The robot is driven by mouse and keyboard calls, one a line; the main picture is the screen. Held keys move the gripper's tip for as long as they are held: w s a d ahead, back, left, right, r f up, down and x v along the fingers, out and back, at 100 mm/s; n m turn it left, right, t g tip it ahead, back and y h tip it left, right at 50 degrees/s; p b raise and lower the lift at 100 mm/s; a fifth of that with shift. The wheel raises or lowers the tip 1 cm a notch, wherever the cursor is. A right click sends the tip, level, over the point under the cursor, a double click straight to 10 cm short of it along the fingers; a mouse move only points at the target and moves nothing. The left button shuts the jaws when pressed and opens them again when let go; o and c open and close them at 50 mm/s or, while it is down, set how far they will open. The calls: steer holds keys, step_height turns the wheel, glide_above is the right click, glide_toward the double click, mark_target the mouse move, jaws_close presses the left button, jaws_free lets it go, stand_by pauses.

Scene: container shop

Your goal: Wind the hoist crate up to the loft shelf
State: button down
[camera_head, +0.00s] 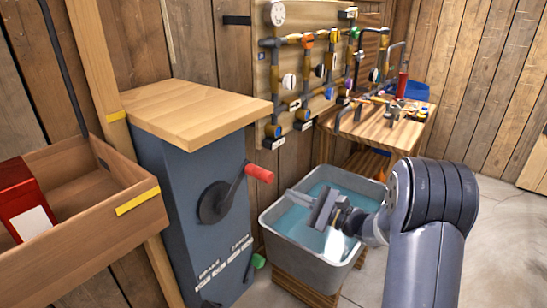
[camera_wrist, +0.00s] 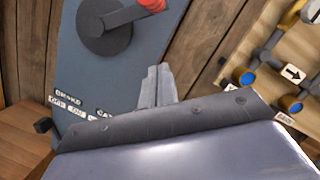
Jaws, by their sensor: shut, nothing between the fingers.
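The wooden hoist crate (camera_head: 82,247) hangs at the left with a red box (camera_head: 22,205) in it and a yellow mark on its front. A dark rope or bar (camera_head: 62,65) rises above it. The crank (camera_head: 215,201) is a black hub and arm with a red grip (camera_head: 259,174) pointing up right, on a blue-grey winch cabinet (camera_head: 185,240). The hub (camera_wrist: 104,28) and grip (camera_wrist: 151,4) also show in the wrist view. A green knob (camera_head: 258,261) sits low on the cabinet. My gripper (camera_head: 320,212) is shut and empty, right of the crank and apart from it.
A grey tub of water (camera_head: 287,241) stands on a wooden pallet below my gripper. A pipe board (camera_head: 265,100) with valves is on the wall behind. A wooden bench (camera_head: 407,131) with tools stands at the back right. The floor at the right is clear.

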mark_target(234, 187)
steer(key=w+a+r+p, duration=0.1)
steer(key=a, duration=0.2)
steer(key=w+a+r+p, duration=0.1)
steer(key=a+r+p, duration=0.1)
steer(key=a, duration=0.1)
steer(key=w+a+r+p, duration=0.1)
steer(key=a+r, duration=0.1)
steer(key=a, duration=0.1)
steer(key=shift+w+a+r, duration=0.1)
steer(key=shift+w+a, duration=0.05)
steer(key=shift+w, duration=0.2)
stand_by(0.3)
steer(key=shift+s+a+r+n+b, duration=0.1)
steer(key=shift+r+n+b, duration=0.2)
steer(key=shift+b, duration=0.2)
steer(key=shift+a+r, duration=0.1)
steer(key=shift+r, duration=0.1)
